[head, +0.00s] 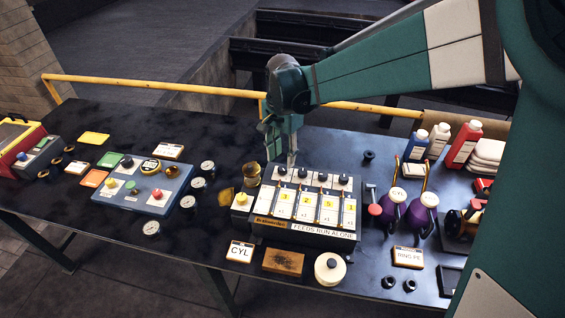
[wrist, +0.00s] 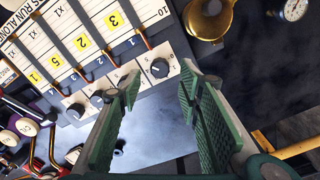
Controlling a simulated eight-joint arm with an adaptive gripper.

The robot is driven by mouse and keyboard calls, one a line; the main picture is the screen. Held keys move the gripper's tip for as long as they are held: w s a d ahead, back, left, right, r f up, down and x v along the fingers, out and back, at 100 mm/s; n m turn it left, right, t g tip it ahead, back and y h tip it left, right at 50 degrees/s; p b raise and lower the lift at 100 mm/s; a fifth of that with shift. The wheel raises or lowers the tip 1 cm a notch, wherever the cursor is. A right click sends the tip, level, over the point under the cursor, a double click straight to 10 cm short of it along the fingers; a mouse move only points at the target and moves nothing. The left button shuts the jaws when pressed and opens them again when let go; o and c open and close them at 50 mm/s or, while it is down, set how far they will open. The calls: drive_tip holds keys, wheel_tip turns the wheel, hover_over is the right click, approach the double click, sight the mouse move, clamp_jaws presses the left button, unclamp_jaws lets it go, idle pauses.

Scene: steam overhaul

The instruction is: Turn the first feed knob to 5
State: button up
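The feed box (head: 300,238) has a row of black knobs along its back edge, each above a white strip with a yellow number tag. From left to right in the head view the tags read 3, 2, 5, 1. The first feed knob (head: 282,172) is at the left end. In the wrist view this first feed knob (wrist: 160,68) is black on a white plate, just beyond the gap between my fingers. I cannot read its setting. My gripper (head: 291,158) points down over the back left of the box. Its fingers (wrist: 157,88) are apart with nothing between them.
A brass cup (head: 249,174) stands close left of the box. Other feed knobs (wrist: 97,100) sit beside the first. Purple oil cans (head: 422,212) and a red-knobbed lever (head: 375,208) stand to the right. A blue-grey control panel (head: 140,188) and gauges lie to the left.

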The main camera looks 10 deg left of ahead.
sight(284, 168)
wheel_tip(284, 168, up, 7)
idle(0.4)
drive_tip(key=shift+d+r, duration=0.1)
idle(0.4)
drive_tip(key=s+d+r+n+t, duration=0.1)
drive_tip(key=s+d+r, duration=0.15)
drive_tip(key=d, duration=0.45)
drive_tip(key=s+d+r+n+t+y, duration=0.1)
drive_tip(key=s+d+r, duration=0.1)
drive_tip(key=s+d, duration=0.35)
drive_tip(key=s+d+r+n+t, duration=0.1)
drive_tip(key=d+r, duration=0.1)
drive_tip(key=d, duration=0.7)
drive_tip(key=s+d+f+n+t+h, duration=0.1)
drive_tip(key=s+d+f+n+t, duration=0.1)
drive_tip(key=s+d, duration=1.1)
drive_tip(key=shift+s+d+f+n+t, duration=0.4)
drive_tip(key=shift+d+f+t, duration=0.5)
drive_tip(key=shift+t, duration=0.2)
